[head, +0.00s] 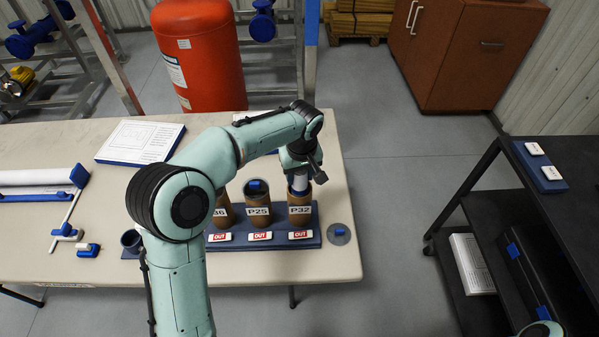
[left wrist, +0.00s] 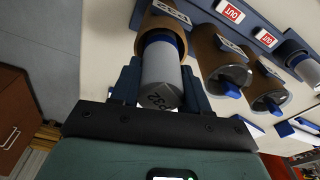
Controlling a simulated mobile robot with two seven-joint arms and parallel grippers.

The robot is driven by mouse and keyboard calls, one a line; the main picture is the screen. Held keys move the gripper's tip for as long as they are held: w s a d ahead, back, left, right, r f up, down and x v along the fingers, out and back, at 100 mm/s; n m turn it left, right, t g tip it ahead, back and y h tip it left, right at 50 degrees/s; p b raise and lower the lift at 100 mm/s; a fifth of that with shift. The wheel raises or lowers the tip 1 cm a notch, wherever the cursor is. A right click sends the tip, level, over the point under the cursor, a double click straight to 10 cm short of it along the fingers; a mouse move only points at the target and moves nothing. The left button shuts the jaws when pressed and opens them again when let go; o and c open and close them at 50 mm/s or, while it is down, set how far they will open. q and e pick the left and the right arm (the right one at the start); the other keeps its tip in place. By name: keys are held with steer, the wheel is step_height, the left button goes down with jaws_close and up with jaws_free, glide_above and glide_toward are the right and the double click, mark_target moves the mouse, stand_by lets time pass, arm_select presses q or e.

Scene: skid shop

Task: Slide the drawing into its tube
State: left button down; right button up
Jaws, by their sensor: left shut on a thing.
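The drawing (head: 300,184) is a pale roll marked P32 in the left wrist view (left wrist: 162,72). It stands upright with its lower end inside the mouth of the brown tube P32 (head: 300,214); its upper part sticks out. A blue band shows on the roll near the tube mouth. My left gripper (head: 301,170) is shut on the drawing above the tube, with a finger on either side of it. A round grey cap with a blue tab (head: 339,234) lies on the table right of the rack (head: 263,237). My right gripper is not in view.
Capped tube P25 (head: 258,212) and another tube (head: 223,212) stand left of P32 in the rack. Red OUT tags (head: 300,235) sit in front of the tubes. A white pad (head: 142,140) and a long white roll (head: 35,177) lie left. A black cart (head: 495,215) stands right.

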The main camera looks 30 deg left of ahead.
arm_select(q)
steer(key=shift+f+b, duration=0.75)
steer(key=shift+f, duration=0.75)
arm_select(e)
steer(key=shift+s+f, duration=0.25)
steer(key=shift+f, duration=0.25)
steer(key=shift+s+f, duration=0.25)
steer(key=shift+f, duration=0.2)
arm_select(q)
steer(key=shift+c, duration=0.4)
jaws_free()
steer(key=shift+r, duration=0.1)
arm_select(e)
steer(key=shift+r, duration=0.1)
arm_select(q)
steer(key=shift+r+p, duration=2)
steer(key=shift+r, duration=1.45)
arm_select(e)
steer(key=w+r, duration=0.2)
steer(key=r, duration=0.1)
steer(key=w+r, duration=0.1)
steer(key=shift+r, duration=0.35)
